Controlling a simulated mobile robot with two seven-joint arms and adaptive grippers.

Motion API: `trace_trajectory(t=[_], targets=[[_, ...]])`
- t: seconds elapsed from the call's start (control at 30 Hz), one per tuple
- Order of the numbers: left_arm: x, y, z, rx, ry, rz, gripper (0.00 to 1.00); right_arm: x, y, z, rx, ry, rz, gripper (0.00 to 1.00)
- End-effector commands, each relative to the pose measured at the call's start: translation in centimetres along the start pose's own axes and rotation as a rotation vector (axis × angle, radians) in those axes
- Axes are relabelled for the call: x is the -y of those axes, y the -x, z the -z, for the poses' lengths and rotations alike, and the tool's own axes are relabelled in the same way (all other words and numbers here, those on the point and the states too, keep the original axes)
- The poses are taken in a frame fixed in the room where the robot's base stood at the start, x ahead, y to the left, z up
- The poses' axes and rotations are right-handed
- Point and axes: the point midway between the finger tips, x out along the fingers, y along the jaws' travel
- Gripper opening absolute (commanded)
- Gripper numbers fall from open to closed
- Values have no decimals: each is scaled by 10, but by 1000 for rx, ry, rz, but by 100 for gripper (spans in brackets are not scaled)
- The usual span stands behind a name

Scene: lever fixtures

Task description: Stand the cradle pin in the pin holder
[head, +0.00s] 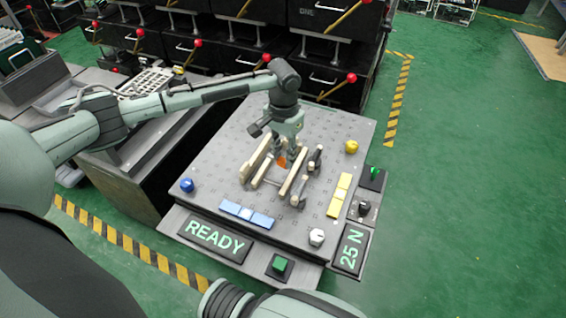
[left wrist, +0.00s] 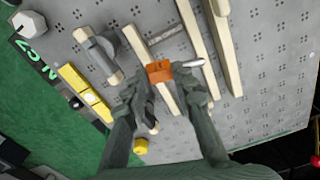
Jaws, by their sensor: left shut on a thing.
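The cradle pin shows an orange grip (head: 282,160) in the head view, between pale wooden bars over the grey perforated table. In the left wrist view its orange grip (left wrist: 159,71) is between my fingertips, and a silver pin end (left wrist: 189,65) points to the right. My left gripper (head: 287,150) is shut on it and points down; it also fills the wrist view (left wrist: 165,85). I cannot tell for certain which fixture is the pin holder. My right gripper is not in view.
Wooden bars (head: 256,160) and dark grey brackets (head: 298,196) crowd round the gripper. A blue knob (head: 187,185), a yellow knob (head: 352,146), a blue strip (head: 246,214) and a yellow strip (head: 339,195) sit on the table (head: 225,130). Its front left is clear.

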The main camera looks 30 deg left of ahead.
Motion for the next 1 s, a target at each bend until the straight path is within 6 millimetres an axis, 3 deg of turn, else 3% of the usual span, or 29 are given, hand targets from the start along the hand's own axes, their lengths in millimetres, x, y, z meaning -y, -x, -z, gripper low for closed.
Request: trace_trajectory(t=[0.2,0.67,0.7,0.83,1.0], targets=[[0,-31,-1,3,-1,1,0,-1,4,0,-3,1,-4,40],[0,-38,-1,2,0,-1,0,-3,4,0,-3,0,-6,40],[0,-37,-1,1,0,0,30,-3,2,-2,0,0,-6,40],[0,-37,-1,1,0,0,46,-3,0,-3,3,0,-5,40],[0,-37,-1,1,0,0,46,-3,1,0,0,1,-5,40]])
